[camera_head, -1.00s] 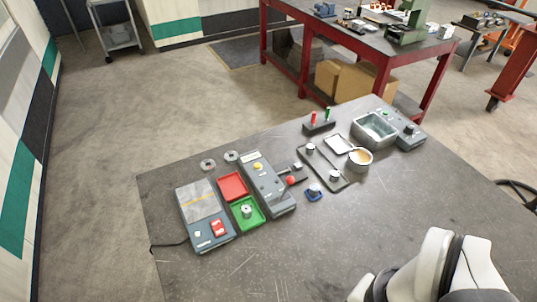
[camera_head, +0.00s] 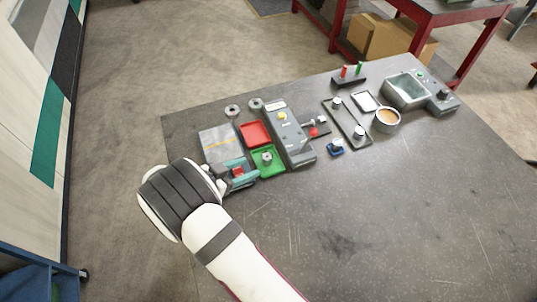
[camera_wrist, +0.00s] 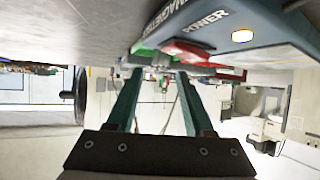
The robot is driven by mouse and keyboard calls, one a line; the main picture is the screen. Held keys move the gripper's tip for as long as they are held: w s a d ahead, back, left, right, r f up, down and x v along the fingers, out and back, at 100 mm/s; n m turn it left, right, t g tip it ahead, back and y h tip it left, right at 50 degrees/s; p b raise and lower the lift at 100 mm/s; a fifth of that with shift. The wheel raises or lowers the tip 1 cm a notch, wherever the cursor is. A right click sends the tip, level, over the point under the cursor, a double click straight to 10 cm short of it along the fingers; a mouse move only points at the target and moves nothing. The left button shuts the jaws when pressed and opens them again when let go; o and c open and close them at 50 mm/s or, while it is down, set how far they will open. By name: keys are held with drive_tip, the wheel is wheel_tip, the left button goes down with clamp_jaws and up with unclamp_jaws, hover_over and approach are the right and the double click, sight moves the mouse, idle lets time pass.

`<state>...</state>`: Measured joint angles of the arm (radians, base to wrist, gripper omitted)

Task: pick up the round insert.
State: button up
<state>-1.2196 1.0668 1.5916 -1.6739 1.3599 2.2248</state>
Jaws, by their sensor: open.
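A small round metal piece (camera_head: 267,157) sits in the green tray (camera_head: 280,171); it looks like the round insert, though I cannot be sure. My gripper (camera_head: 245,172) is low over the front of the grey device with a silver plate (camera_head: 218,140), left of the green tray.
A red tray (camera_head: 256,134) lies behind the green one. A grey box with a yellow button (camera_head: 282,116) stands just right of both. Further right are a dark plate (camera_head: 347,119), a cup (camera_head: 387,121) and a metal basin (camera_head: 407,90). The front table area is clear.

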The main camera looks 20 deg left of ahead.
sight(263, 161)
drive_tip(key=x, duration=0.7)
drive_tip(key=shift+f, duration=0.25)
drive_tip(key=shift+a, duration=0.1)
clamp_jaws()
